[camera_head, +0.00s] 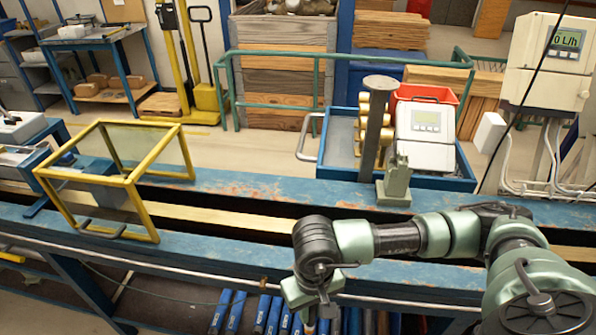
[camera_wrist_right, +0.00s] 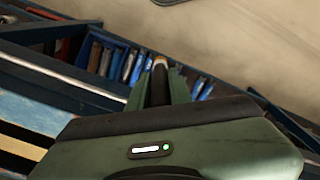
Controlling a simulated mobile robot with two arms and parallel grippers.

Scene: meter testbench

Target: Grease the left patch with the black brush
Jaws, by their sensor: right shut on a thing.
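My right gripper (camera_head: 312,305) hangs at the front side of the blue bench beam, low in the head view. In the right wrist view its fingers (camera_wrist_right: 160,95) are shut on the black brush (camera_wrist_right: 159,84), a dark handle with a copper-coloured band and a pale tip pointing away from the gripper. In the head view the brush is mostly hidden, with only a small reddish end below the gripper. The blue beam (camera_head: 240,185) has worn, reddish areas; I cannot tell which is the left patch. My left gripper is not in view.
A yellow-framed glass box (camera_head: 148,190) stands on the bench at left. Several blue items (camera_head: 230,312) sit below the front beam. The middle of the beams is clear.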

